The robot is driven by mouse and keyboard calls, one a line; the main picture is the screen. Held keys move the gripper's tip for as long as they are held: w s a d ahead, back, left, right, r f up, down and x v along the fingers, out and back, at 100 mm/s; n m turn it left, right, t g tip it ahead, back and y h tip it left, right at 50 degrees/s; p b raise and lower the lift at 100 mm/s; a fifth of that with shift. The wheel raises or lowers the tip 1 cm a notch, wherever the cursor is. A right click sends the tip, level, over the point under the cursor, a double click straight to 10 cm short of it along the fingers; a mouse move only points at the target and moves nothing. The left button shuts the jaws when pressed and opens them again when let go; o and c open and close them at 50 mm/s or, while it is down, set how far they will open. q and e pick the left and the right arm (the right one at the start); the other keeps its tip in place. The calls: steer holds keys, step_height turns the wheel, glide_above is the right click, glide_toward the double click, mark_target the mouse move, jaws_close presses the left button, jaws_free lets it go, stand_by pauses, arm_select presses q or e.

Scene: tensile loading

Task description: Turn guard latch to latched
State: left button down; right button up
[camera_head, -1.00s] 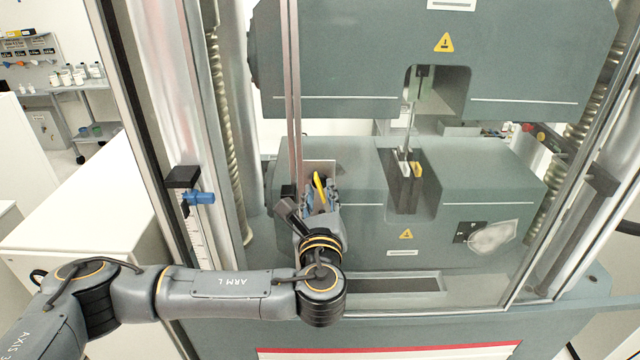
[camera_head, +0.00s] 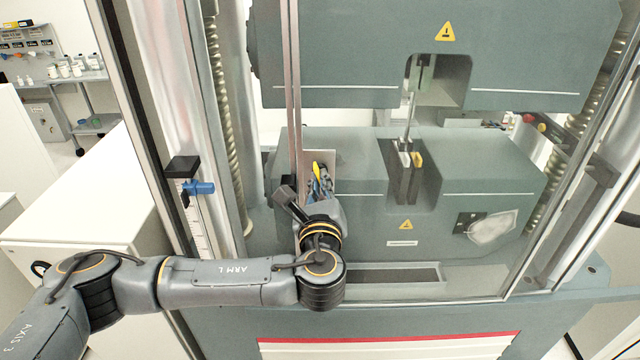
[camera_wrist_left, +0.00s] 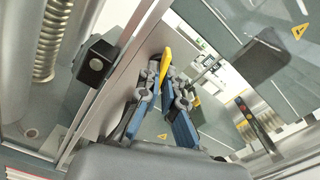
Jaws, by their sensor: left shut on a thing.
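The guard latch's yellow handle (camera_head: 317,172) stands by a pale plate on the front of the clear guard, beside the vertical door rail. My left gripper (camera_head: 321,183) is at the handle, its fingers shut on it. The left wrist view shows the yellow handle (camera_wrist_left: 165,66) upright and slightly tilted between the tips of my left gripper (camera_wrist_left: 163,82). The fingers hide the handle's lower part and whatever it pivots on. My right gripper is in neither view.
Behind the clear guard are the grey upper crosshead (camera_head: 340,60) and the lower grip block (camera_head: 345,160). A black block (camera_wrist_left: 97,62) on the rail stands left of my fingers.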

arm_select(q)
steer(key=n+b, duration=0.4)
steer(key=shift+f+n+b, duration=0.3)
steer(key=shift+f, duration=0.05)
steer(key=shift+n+b, duration=0.65)
steer(key=shift+n, duration=0.25)
steer(key=n+b, duration=0.2)
steer(key=n, duration=0.1)
steer(key=shift+r+n, duration=0.15)
steer(key=shift+n, duration=0.15)
steer(key=shift+r+n+b, duration=0.1)
steer(key=shift+n+b, duration=0.75)
steer(key=shift+n, duration=0.95)
steer(key=c, duration=1.5)
jaws_free()
